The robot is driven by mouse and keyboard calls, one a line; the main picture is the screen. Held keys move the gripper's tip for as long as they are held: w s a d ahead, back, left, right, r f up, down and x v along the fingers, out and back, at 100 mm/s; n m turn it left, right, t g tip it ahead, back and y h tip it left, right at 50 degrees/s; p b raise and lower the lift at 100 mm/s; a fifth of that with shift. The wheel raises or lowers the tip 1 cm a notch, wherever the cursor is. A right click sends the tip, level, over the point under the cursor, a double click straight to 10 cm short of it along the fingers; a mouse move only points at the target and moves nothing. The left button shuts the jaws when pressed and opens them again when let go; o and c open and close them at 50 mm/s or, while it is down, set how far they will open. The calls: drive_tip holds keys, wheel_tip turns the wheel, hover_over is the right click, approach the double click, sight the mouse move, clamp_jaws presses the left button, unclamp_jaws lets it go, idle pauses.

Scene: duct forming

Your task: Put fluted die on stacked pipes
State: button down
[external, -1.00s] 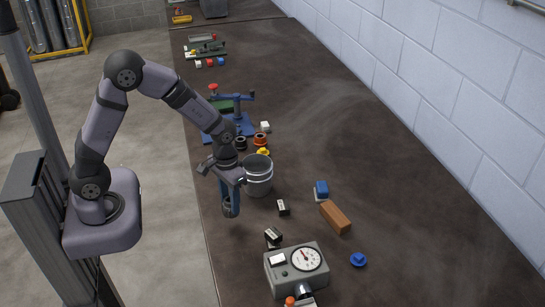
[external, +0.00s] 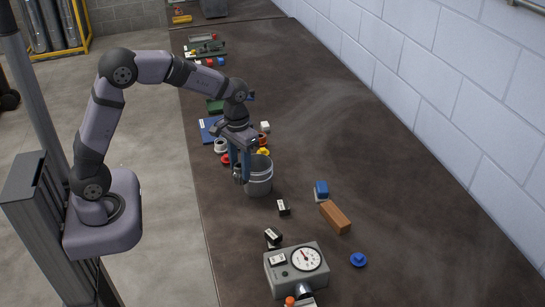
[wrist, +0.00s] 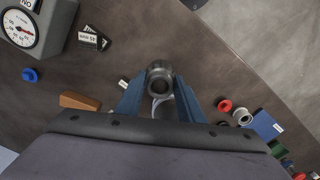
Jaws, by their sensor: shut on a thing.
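My gripper (external: 240,172) is shut on the fluted die (wrist: 159,77), a dark grey metal ring held between the blue fingertips in the wrist view. In the external view the die (external: 239,177) is small and partly covered by the fingers. Part of a pale curved rim, likely the pipes' (wrist: 164,101), shows between the fingers in the wrist view. I cannot tell whether die and pipes touch.
A gauge box (external: 297,268) stands at the front. Black labelled blocks (external: 283,207), a brown block (external: 335,216) and a blue knob (external: 358,259) lie nearby. The bench's right side is clear.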

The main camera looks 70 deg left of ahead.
drive_tip(key=w+a+r+n+p, duration=0.1)
drive_tip(key=w+a+r, duration=0.4)
drive_tip(key=a+r, duration=0.4)
drive_tip(key=shift+s+a+f+p, duration=0.1)
drive_tip(key=shift+f+p, duration=0.4)
drive_tip(key=shift+f, duration=1.35)
drive_tip(key=shift+s+a+f+p, duration=0.1)
drive_tip(key=shift+f+p, duration=0.35)
drive_tip(key=shift+f, duration=1.4)
drive_tip(key=shift+s+a+f+p, duration=0.1)
drive_tip(key=shift+f+p, duration=0.4)
drive_tip(key=shift+f, duration=1.35)
drive_tip(key=shift+f, duration=0.15)
drive_tip(key=c, duration=1.2)
unclamp_jaws()
wheel_tip(320, 180, up, 12)
drive_tip(key=b, duration=0.2)
drive_tip(key=shift+b, duration=0.3)
